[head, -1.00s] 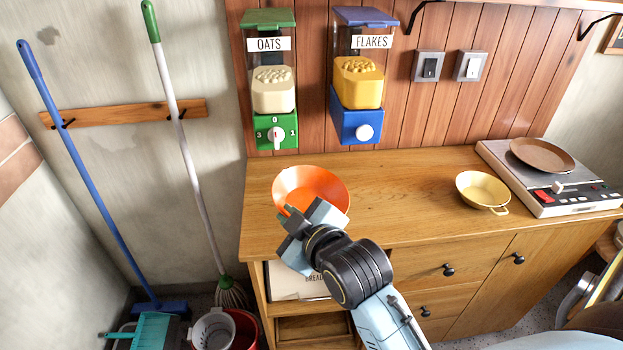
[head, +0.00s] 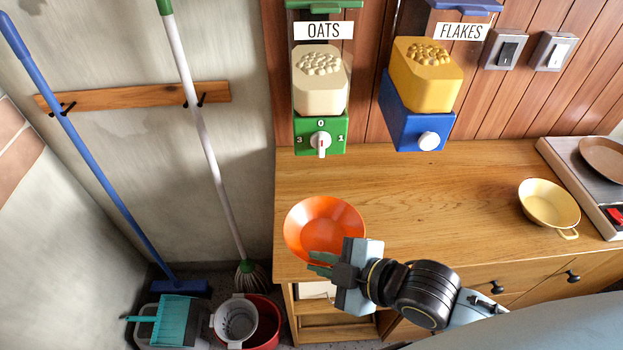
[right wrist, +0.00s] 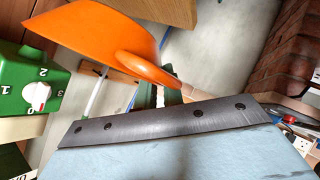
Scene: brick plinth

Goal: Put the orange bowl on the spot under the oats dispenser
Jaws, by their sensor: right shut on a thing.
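The orange bowl (head: 318,222) is at the left end of the wooden counter, near its front edge, and looks upright in the head view. My right gripper (head: 325,264) is shut on its near side. In the right wrist view the bowl (right wrist: 95,35) and its looped handle (right wrist: 145,68) show at the jaws, partly hiding them. I cannot tell how high the bowl is above the counter. The oats dispenser (head: 320,80), with a green base and white dial, hangs on the wall behind the bowl. The counter spot under it (head: 320,175) is bare. My left gripper is out of view.
The blue flakes dispenser (head: 415,115) hangs right of the oats one. A yellow pan (head: 548,205) and a hotplate (head: 570,165) are farther right on the counter (head: 450,185). A mop (head: 205,140), a broom (head: 75,130) and a red bucket (head: 265,325) stand left.

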